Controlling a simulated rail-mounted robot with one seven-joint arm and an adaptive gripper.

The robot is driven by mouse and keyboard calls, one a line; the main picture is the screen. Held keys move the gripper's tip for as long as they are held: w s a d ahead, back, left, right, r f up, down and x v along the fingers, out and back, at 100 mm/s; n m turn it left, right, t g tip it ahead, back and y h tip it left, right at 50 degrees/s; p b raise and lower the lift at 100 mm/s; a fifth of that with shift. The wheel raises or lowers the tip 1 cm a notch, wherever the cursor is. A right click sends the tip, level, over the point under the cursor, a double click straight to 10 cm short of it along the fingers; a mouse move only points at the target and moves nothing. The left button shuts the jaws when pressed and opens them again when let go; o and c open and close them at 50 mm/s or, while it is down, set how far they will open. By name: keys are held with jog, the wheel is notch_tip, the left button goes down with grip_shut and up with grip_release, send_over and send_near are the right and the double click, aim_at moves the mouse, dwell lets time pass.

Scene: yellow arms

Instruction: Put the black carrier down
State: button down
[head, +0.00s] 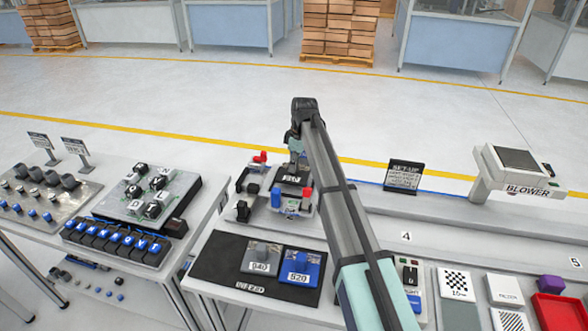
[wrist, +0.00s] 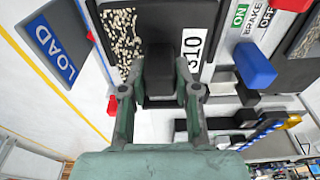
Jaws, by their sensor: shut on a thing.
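The black carrier (head: 293,173) is in the head view's middle, at the fixture (head: 268,208) with red and blue parts. In the wrist view the black carrier (wrist: 214,18) fills the top centre, with a speckled patch and a white "S10" label. My gripper (wrist: 160,92) is shut on its black upright block.
A black mat (head: 215,268) in front holds a grey carrier (head: 261,258) and a blue carrier (head: 300,266). A LOAD sign (wrist: 50,45) and a blue block (wrist: 254,66) flank the carrier. A SET-UP sign (head: 404,176) and a blower (head: 517,170) stand to the right.

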aim_at(299, 173)
jog(key=shift+f+p, duration=0.3)
jog(key=shift+f, duration=1.25)
jog(key=shift+f, duration=0.15)
jog(key=c, duration=0.8)
grip_release()
jog(key=shift+c, duration=0.2)
notch_tip(299, 173, up, 12)
jog(key=d+b, duration=0.1)
jog(key=b, duration=0.2)
jog(key=shift+s+d, duration=0.15)
jog(key=shift+d, duration=0.25)
